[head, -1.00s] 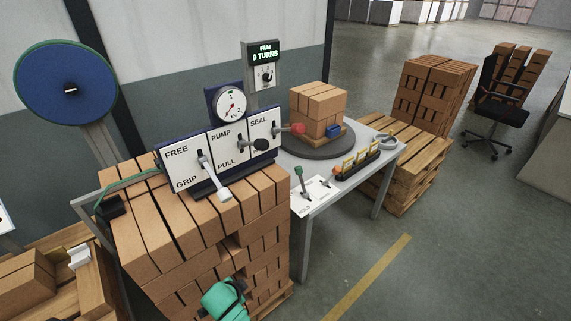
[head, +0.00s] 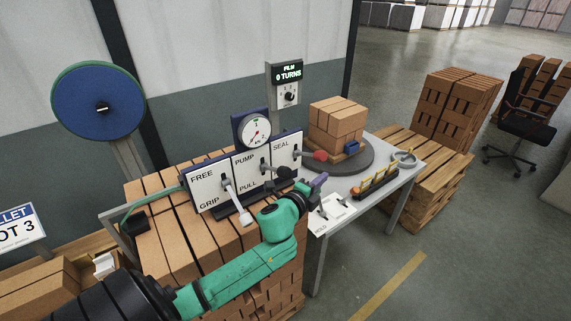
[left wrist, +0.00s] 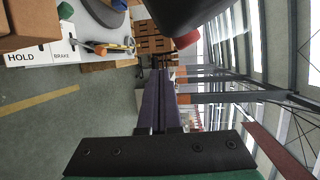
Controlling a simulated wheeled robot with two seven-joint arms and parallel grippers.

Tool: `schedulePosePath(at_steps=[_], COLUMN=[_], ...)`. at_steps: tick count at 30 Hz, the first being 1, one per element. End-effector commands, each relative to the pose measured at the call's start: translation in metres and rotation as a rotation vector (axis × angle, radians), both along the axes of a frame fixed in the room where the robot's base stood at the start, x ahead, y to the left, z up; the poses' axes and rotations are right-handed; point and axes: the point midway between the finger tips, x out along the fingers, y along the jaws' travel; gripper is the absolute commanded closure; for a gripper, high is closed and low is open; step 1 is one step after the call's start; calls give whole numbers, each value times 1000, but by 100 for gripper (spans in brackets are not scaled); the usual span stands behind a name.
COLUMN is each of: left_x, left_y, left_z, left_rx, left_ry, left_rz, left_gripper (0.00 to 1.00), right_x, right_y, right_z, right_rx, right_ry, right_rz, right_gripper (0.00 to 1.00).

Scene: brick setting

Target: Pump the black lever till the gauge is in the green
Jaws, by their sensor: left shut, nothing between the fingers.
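The black lever (head: 284,172) sticks out of the PUMP/PULL panel, its dark round knob just left of my left gripper (head: 318,180). My left gripper is shut and empty, with its purple fingers pointing right, past the knob. In the left wrist view, the shut fingers (left wrist: 160,90) fill the middle, and a large dark shape (left wrist: 190,14) sits close at the top; I cannot tell surely that it is the knob. The gauge (head: 254,132) stands above the panel; its needle is too small to read exactly. My right gripper is out of view.
A white lever (head: 246,218) juts from the FREE/GRIP panel on the left. A red-knobbed lever (head: 320,156) sits at SEAL, also in the left wrist view (left wrist: 186,40). Bricks stand on a turntable (head: 350,165) behind. A brick stack (head: 170,250) lies below the panel.

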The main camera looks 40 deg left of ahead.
Motion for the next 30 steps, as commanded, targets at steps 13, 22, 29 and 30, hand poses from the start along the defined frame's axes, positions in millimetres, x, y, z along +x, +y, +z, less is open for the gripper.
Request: schedulePosePath(at_steps=[13,22,29,30], left_x=[12,-22,-52,-54], left_y=[-78,55,125,130], left_z=[168,156,167,168], left_rx=[1694,2646,-2576,-2555], left_ry=[-587,-358,140,126], left_rz=[-729,-1407,1590,1599], left_gripper=[100,100,100,100], right_x=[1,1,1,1], right_y=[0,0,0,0], right_z=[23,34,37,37], right_rx=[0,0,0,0], right_ry=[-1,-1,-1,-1], right_rz=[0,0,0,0], right_gripper=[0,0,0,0])
